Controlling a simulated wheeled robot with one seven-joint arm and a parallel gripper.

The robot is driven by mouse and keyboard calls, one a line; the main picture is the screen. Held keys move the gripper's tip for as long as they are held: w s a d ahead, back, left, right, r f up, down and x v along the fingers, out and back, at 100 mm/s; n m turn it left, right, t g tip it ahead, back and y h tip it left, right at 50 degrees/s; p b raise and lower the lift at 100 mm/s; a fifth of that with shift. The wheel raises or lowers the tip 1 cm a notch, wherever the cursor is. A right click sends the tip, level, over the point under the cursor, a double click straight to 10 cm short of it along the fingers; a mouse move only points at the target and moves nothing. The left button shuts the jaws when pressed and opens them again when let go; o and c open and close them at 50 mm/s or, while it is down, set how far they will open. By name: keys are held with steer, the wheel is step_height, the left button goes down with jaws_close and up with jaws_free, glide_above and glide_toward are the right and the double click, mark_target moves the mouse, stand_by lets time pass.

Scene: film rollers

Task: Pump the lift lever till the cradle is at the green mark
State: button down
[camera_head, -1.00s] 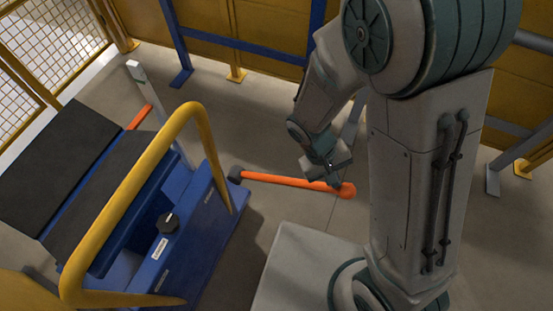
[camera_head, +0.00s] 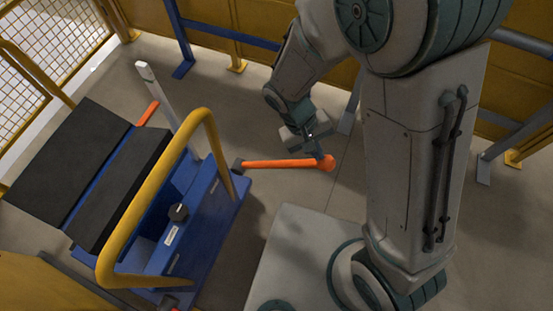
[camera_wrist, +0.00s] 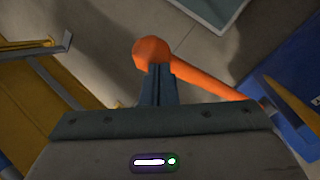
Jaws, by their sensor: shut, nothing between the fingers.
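The lift lever (camera_head: 280,163) is an orange bar with a ball end (camera_head: 328,163), sticking out to the right from the blue lift cart (camera_head: 205,230). The cradle has black pads (camera_head: 68,160) on top of the cart. An orange pointer (camera_head: 148,112) sits beside a pale upright post (camera_head: 153,90); I cannot make out the green mark. My gripper (camera_head: 319,153) is shut and empty, at the lever's ball end. In the wrist view its closed fingers (camera_wrist: 159,75) overlap the ball (camera_wrist: 148,52); I cannot tell whether they touch it.
A yellow mesh fence (camera_head: 60,35) and yellow panels (camera_head: 270,20) with blue and grey braces close off the back. Bare floor lies around the lever.

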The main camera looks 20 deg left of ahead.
mark_target(328, 166)
steer(key=shift+d+f, duration=0.1)
stand_by(0.3)
steer(key=b+x, duration=0.2)
steer(key=x, duration=0.1)
steer(key=d+b+x, duration=0.1)
steer(key=b+x, duration=0.2)
steer(key=shift+d, duration=0.15)
steer(key=b+x, duration=0.5)
steer(key=x, duration=0.1)
steer(key=shift+d+b, duration=0.15)
steer(key=shift+b, duration=0.15)
steer(key=shift+f, duration=0.1)
